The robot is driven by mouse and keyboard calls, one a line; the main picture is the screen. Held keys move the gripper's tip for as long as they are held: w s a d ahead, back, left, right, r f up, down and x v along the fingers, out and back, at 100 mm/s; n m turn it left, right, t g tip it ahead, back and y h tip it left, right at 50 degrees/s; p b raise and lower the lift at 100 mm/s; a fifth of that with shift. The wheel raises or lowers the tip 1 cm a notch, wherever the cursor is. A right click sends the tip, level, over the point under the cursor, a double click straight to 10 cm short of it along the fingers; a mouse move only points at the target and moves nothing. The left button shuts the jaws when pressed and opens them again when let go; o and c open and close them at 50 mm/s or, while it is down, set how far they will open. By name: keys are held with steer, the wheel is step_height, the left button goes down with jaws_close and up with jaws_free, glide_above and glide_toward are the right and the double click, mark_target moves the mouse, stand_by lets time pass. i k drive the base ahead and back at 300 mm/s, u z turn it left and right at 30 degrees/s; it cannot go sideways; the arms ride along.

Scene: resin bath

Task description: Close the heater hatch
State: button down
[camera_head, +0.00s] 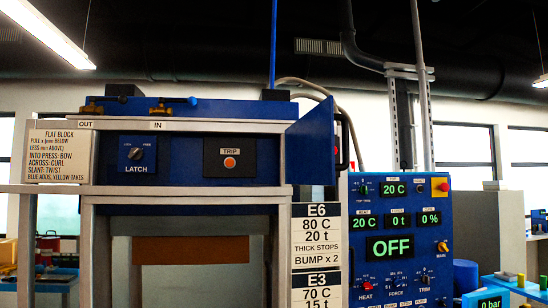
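A blue hatch panel (311,140) stands swung out at the right end of the blue box, in the head view. It is seen at a steep angle, and a dark curved handle (345,142) shows by its right edge. No label on it names it as the heater hatch. The blue box front (188,157) carries a LATCH knob (135,153) at left and a TRIP button (230,162) at right. My gripper is not in view.
A grey press frame (88,250) stands under the box. A blue control panel (405,210) reading OFF stands at right, and a white setting card (317,238) hangs between them. A blue bench with small objects (505,285) is at lower right.

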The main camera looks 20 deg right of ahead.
mark_target(310, 155)
steer(key=u, duration=2.3)
steer(key=k, duration=1.55)
steer(key=z, duration=1.95)
steer(key=i, duration=0.5)
steer(key=z, duration=0.1)
